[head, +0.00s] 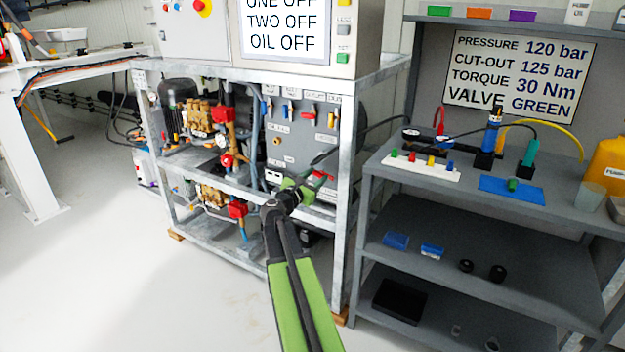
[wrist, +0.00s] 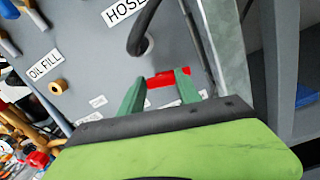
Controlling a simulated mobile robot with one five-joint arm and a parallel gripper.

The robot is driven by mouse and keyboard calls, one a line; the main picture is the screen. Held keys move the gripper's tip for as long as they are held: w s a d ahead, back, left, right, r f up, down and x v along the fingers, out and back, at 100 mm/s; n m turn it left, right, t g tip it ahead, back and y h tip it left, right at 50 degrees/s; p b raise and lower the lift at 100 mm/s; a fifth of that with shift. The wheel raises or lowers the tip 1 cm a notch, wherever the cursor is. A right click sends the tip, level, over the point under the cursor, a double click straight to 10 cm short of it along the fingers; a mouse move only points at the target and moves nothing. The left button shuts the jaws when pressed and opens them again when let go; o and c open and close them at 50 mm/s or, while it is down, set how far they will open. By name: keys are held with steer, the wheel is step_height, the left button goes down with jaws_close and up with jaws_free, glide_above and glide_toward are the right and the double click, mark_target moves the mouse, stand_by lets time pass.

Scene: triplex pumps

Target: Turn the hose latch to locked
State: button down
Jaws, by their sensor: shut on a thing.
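The hose latch appears as a red bar (wrist: 166,79) on the grey panel in the wrist view, below the lettering that starts "HOSE". My gripper (wrist: 161,80) has its two green fingers on either side of the red bar and is shut on it. Its lock position cannot be read. In the head view my gripper (head: 316,177) reaches the lower right of the pump panel, with the red latch (head: 326,175) at its fingertips, small and partly hidden.
A dark hose (wrist: 143,30) loops from the panel just above the latch. A pale frame post (wrist: 228,55) stands close on the right. The grey shelf unit (head: 460,205) stands right of the pump frame. Open floor (head: 130,290) lies to the left.

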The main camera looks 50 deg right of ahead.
steer(key=m, duration=0.4)
steer(key=shift+s+d, duration=0.2)
steer(key=shift+s, duration=0.15)
steer(key=m, duration=0.3)
steer(key=shift+f+m, duration=0.1)
steer(key=shift+m, duration=0.2)
steer(key=m, duration=0.4)
steer(key=shift+s, duration=0.1)
steer(key=shift+f+m, duration=0.1)
steer(key=shift+m, duration=1.8)
steer(key=c, duration=0.8)
jaws_free()
steer(key=shift+c, duration=0.2)
steer(key=shift+a, duration=0.15)
